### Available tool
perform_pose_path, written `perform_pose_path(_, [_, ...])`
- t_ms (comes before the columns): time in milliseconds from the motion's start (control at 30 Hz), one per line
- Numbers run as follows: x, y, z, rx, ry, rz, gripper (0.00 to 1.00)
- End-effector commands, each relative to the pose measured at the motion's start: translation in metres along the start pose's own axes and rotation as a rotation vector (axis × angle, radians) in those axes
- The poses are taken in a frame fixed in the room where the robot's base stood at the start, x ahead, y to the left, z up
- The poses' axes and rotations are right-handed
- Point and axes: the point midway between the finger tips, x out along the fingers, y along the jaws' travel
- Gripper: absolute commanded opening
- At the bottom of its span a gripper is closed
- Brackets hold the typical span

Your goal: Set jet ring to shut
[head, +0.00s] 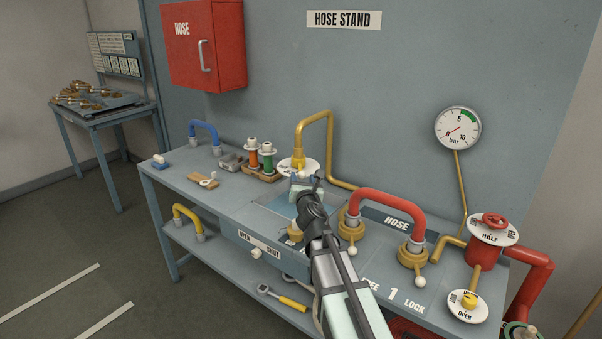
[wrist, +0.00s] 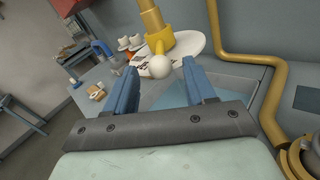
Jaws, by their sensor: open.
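A yellow fitting (head: 298,163) hangs from a yellow pipe over the basin, with a white lettered disc (head: 312,166) around it; I take it for the jet ring. In the wrist view the fitting (wrist: 155,22) carries a side lever ending in a white ball (wrist: 160,66), and the disc (wrist: 188,44) lies behind it. The lettering is too small to read, so the setting cannot be told. My gripper (wrist: 160,78) is open, its blue fingers either side of the ball, which shows just past the tips. I cannot tell any contact. In the head view my gripper (head: 305,182) partly hides the disc.
The blue-grey bench (head: 225,205) holds a red hose loop (head: 388,199) to the right, and a red valve (head: 487,238) with a HALF disc. Green and orange bottles (head: 260,157) stand left of the basin (head: 275,202). A yellow pipe (head: 330,150) runs down close behind.

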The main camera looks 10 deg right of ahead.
Motion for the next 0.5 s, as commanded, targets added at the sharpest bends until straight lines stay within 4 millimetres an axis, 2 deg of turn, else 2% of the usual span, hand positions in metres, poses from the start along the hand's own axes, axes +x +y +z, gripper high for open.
perform_pose_path(33, [0.014, 0.000, 0.000, 0.000, 0.000, 0.000, 0.55])
perform_pose_path(200, [0.041, 0.000, 0.000, 0.000, 0.000, 0.000, 0.55])
perform_pose_path(333, [0.052, 0.000, 0.000, 0.000, 0.000, 0.000, 0.55])
perform_pose_path(500, [0.056, 0.000, 0.000, 0.000, 0.000, 0.000, 0.55])
